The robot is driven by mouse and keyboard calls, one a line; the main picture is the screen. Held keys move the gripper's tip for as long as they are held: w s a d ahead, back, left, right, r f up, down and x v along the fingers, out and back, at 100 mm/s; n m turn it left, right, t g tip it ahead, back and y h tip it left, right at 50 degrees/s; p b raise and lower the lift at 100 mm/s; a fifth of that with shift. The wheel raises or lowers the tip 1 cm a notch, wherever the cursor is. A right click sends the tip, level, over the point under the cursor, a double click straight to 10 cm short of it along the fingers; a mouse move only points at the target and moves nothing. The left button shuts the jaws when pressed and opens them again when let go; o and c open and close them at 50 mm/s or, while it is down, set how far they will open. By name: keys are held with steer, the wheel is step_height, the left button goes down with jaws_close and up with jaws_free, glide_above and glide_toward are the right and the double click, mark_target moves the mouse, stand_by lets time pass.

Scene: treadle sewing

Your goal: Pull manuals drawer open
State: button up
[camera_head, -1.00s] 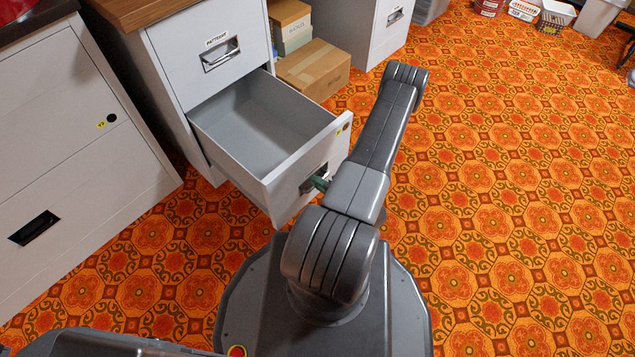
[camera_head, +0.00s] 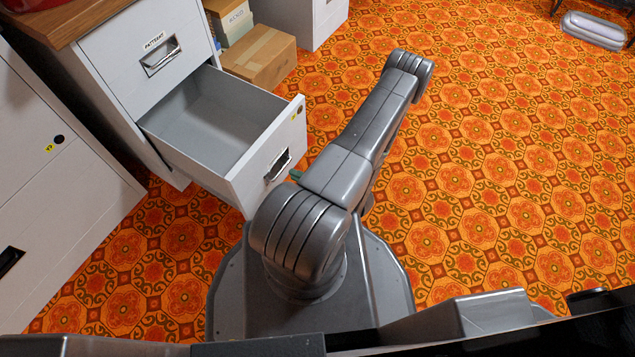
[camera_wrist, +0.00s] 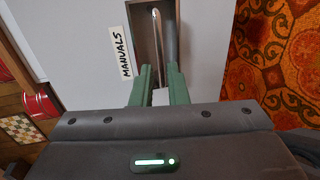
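The manuals drawer (camera_head: 243,155) is the lower drawer of a white cabinet and stands well open, with its empty inside showing. Its front carries a recessed metal handle (camera_head: 279,165). In the wrist view, the "MANUALS" label (camera_wrist: 121,52) lies left of the handle bar (camera_wrist: 157,35). My gripper (camera_wrist: 160,80) has two green fingers with a gap between them, in line with the handle. In the head view, only a green fingertip shows past my arm, a little right of the handle and apart from it.
The closed "PATTERNS" drawer (camera_head: 150,55) is above. A cardboard box (camera_head: 259,58) stands behind the open drawer. Another white cabinet (camera_head: 60,210) is close on the left.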

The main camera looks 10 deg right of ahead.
steer(key=p+v, duration=0.1)
steer(key=v, duration=0.6)
stand_by(0.3)
stand_by(0.6)
steer(key=b+x, duration=0.2)
steer(key=x, duration=0.9)
stand_by(0.5)
stand_by(0.4)
